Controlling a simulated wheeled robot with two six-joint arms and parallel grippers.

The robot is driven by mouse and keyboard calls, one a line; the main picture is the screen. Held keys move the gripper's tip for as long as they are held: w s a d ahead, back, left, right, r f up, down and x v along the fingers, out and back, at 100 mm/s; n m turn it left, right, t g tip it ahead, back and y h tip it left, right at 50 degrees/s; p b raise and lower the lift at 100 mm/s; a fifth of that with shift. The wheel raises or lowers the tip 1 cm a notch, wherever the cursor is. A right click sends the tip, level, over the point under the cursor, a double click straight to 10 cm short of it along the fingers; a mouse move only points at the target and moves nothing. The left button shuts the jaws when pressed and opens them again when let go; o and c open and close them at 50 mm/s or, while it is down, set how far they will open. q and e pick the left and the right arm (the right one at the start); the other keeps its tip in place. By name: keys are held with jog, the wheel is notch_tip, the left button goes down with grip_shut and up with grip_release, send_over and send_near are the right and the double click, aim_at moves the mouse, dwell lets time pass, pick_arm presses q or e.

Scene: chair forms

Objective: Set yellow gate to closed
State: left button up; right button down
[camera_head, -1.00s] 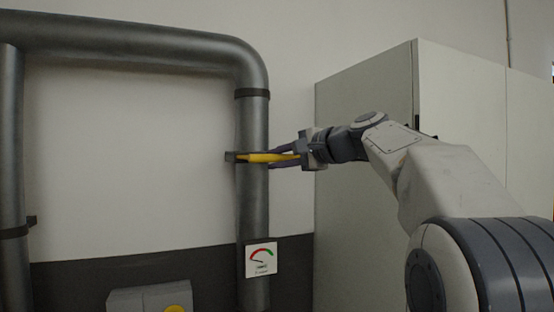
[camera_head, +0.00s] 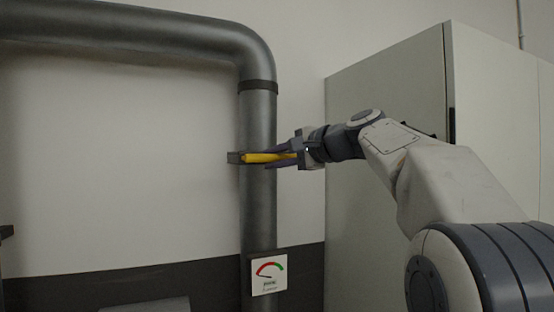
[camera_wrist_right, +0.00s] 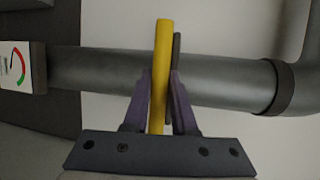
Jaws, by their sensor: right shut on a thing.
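The yellow gate is a yellow bar (camera_head: 256,158) lying level across the vertical grey pipe (camera_head: 259,210), with a dark block at its left end. My right gripper (camera_head: 270,160) comes in from the right and is shut on the bar. In the right wrist view the yellow bar (camera_wrist_right: 161,50) stands between the two fingers of the right gripper (camera_wrist_right: 160,75), square across the pipe (camera_wrist_right: 220,80).
A gauge sign (camera_head: 268,275) with a red-to-green arc hangs low on the pipe. A tall pale cabinet (camera_head: 385,170) stands to the right, behind my right arm. The wall (camera_head: 120,160) left of the pipe is bare. A grey box top (camera_head: 150,304) shows at the bottom edge.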

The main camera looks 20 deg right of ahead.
jog(key=c, duration=1.1)
grip_release()
jog(key=shift+w+a, duration=0.1)
jog(key=shift+w, duration=0.05)
jog(key=o, duration=0.3)
jog(key=shift+w+a+f, duration=0.1)
jog(key=shift+w, duration=0.15)
jog(key=shift+o, duration=0.2)
jog(key=shift+s+d, duration=0.25)
jog(key=shift+s+d+b, duration=0.2)
jog(key=shift+s+b, duration=0.1)
jog(key=shift+s, duration=0.05)
pick_arm(q)
jog(key=f+b, duration=0.1)
jog(key=f, duration=0.1)
jog(key=f+b, duration=0.1)
jog(key=b, duration=0.1)
jog(key=shift+w+a+f, duration=0.15)
jog(key=shift+w+f, duration=0.05)
jog(key=shift+f, duration=0.15)
pick_arm(e)
jog(key=v, duration=0.9)
jog(key=shift+s+r, duration=0.3)
